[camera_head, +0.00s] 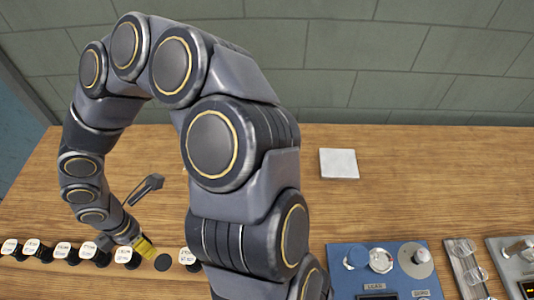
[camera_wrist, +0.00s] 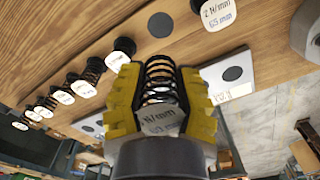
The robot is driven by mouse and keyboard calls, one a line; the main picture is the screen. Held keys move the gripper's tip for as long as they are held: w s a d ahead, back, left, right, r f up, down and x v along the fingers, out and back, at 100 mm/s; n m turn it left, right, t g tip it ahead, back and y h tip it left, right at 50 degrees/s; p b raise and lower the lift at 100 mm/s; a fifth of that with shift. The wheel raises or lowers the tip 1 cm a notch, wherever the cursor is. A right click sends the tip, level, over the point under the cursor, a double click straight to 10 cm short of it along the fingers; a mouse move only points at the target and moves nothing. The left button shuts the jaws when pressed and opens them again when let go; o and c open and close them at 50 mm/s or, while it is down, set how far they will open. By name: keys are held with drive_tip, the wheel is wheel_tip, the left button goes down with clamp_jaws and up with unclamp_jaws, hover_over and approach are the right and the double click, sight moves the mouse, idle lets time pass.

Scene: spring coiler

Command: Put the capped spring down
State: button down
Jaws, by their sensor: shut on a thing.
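My gripper (camera_wrist: 158,88) is shut on the capped spring (camera_wrist: 161,72), a black coil between the two yellow fingers in the wrist view. Its pale label (camera_wrist: 162,121) faces the wrist camera; "N/mm" is partly readable. In the camera_head view my gripper (camera_head: 146,247) is low over the front of the table, and the spring in it cannot be made out clearly. A dark round spot (camera_head: 162,263) lies just right of the fingers. The wrist view shows a dark disc (camera_wrist: 232,73) on a light plate (camera_wrist: 238,88), right of the spring.
Several labelled springs (camera_head: 62,250) stand in a row along the front left edge. Another labelled one (camera_head: 187,256) stands right of the dark spot. A white square (camera_head: 339,163) lies farther back. A blue panel (camera_head: 340,258) is at the front right. The wooden middle is clear.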

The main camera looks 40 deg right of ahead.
drive_tip(key=c, duration=1.7)
unclamp_jaws()
wheel_tip(320, 180, up, 7)
drive_tip(key=shift+a+f, duration=0.1)
drive_tip(key=shift+f, duration=0.1)
drive_tip(key=shift+c, duration=0.2)
drive_tip(key=d+m, duration=0.1)
drive_tip(key=d, duration=0.3)
drive_tip(key=w+d+m, duration=0.1)
drive_tip(key=d+m, duration=0.1)
drive_tip(key=d, duration=0.2)
drive_tip(key=d+m, duration=0.1)
drive_tip(key=d, duration=0.4)
drive_tip(key=shift+w+d+m, duration=0.1)
drive_tip(key=shift+w+m, duration=0.2)
drive_tip(key=shift+m, duration=0.1)
clamp_jaws()
drive_tip(key=s+d+m, duration=0.4)
drive_tip(key=d+m, duration=0.1)
drive_tip(key=d, duration=0.7)
drive_tip(key=s+d+m, duration=0.8)
drive_tip(key=s+d, duration=0.7)
drive_tip(key=s, duration=0.2)
hover_over(349, 167)
drive_tip(key=shift+m, duration=0.3)
drive_tip(key=f, duration=1.4)
drive_tip(key=shift+a, duration=0.25)
drive_tip(key=shift+d+f, duration=0.25)
drive_tip(key=shift+f, duration=1.75)
drive_tip(key=shift+f, duration=0.15)
